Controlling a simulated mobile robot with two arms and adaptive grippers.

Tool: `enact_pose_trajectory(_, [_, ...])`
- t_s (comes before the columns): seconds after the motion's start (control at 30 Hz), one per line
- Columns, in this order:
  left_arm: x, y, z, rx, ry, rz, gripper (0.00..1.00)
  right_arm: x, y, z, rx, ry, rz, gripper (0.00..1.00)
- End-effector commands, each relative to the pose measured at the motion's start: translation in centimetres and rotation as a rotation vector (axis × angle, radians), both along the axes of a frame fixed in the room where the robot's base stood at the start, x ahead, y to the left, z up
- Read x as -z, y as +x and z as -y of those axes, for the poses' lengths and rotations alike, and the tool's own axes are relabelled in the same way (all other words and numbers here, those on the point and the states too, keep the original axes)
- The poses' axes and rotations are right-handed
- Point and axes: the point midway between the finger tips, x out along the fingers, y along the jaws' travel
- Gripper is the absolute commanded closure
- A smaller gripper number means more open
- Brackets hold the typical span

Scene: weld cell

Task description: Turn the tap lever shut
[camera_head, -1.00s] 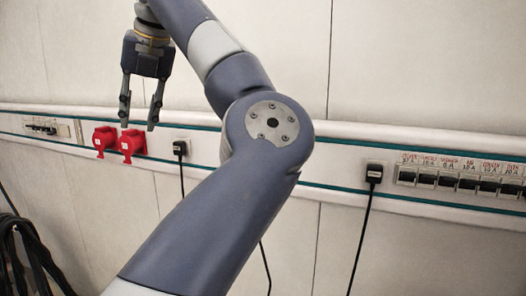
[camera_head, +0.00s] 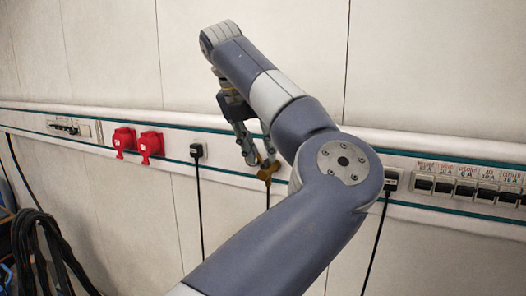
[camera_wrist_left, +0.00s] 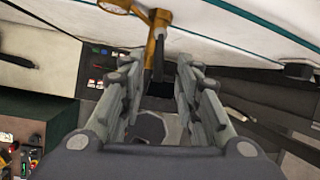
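The small brass-coloured tap (camera_head: 267,171) is at the wall strip, right of the red sockets in the head view. It also shows at the top of the left wrist view (camera_wrist_left: 152,48). A dark narrow bar (camera_wrist_left: 158,62), which looks like its lever, hangs in the gap between my fingers there. My left gripper (camera_head: 256,160) points down with its fingertips close to the tap, partly covering it. In the wrist view the left gripper (camera_wrist_left: 160,82) has its fingers apart on either side. I cannot tell whether either finger touches the lever. My right gripper is not in view.
Two red sockets (camera_head: 137,142) and a black plug (camera_head: 196,151) with a hanging cable sit left of the tap. Another plug (camera_head: 391,178) and a row of breakers (camera_head: 465,188) are on the right. Coiled black cable (camera_head: 45,250) hangs at lower left. The upper wall is bare.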

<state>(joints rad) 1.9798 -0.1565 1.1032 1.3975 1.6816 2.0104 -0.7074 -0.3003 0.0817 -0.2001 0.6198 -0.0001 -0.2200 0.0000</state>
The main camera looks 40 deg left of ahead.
Motion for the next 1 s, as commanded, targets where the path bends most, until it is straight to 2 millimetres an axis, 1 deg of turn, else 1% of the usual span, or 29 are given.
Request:
enact_pose_trajectory(0.03, [0.5, 0.3, 0.0, -0.002, -0.001, -0.004, 0.7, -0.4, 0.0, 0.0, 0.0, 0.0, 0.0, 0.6])
enact_pose_trajectory(0.2, [1.7, 0.8, 0.0, -0.001, 0.0, -0.001, 0.7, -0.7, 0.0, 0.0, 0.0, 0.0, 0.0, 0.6])
enact_pose_trajectory(0.57, [2.1, 1.0, 0.0, 0.0, 0.0, 0.001, 0.7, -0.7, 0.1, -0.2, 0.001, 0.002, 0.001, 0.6])
enact_pose_trajectory(0.67, [2.1, 1.0, 0.0, 0.0, 0.0, 0.001, 0.9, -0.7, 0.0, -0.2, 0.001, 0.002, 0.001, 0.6])
enact_pose_trajectory(0.7, [2.1, 1.0, 0.0, 0.0, 0.0, 0.001, 0.99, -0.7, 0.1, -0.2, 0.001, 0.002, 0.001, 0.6])
enact_pose_trajectory(1.0, [2.1, 1.0, 0.0, -0.005, 0.001, 0.001, 1.0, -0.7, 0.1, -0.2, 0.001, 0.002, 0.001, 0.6])
